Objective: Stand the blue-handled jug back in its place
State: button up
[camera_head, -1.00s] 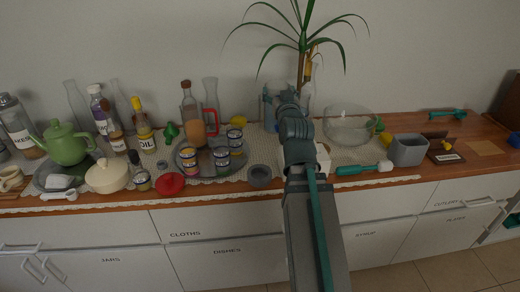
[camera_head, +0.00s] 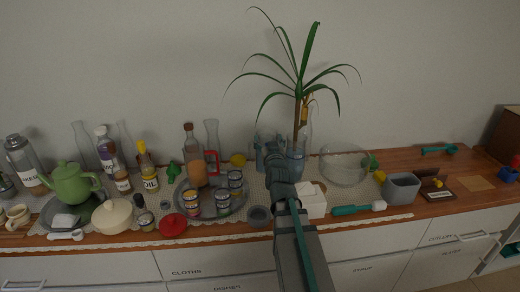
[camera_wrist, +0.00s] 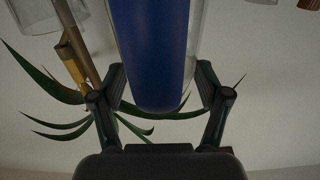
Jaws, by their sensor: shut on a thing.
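The jug's blue handle (camera_wrist: 150,50) fills the middle of the wrist view, with clear glass behind it. My gripper (camera_wrist: 160,85) is shut on this handle, one finger on each side. In the head view my gripper (camera_head: 272,160) is over the back middle of the counter, just left of the plant's stem. My wrist and arm hide most of the jug there, so I cannot tell whether its base touches the counter.
A tall plant (camera_head: 301,75) stands close at the right. A red-handled glass jug (camera_head: 212,160) and a round tray of tins (camera_head: 240,206) are to the left. A white box (camera_head: 313,204) and a glass bowl (camera_head: 344,164) are to the right.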

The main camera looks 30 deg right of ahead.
aim_at(260, 154)
jog(key=w+f, duration=0.6)
jog(key=shift+w, duration=0.1)
jog(key=shift+w+f+b, duration=0.1)
jog(key=shift+f+b, duration=0.45)
jog(key=shift+f, duration=1.2)
jog(key=shift+f, duration=0.2)
jog(key=o, duration=1.8)
jog(key=shift+a, duration=0.1)
jog(key=shift+r, duration=0.2)
jog(key=p+v, duration=1)
jog(key=v, duration=0.2)
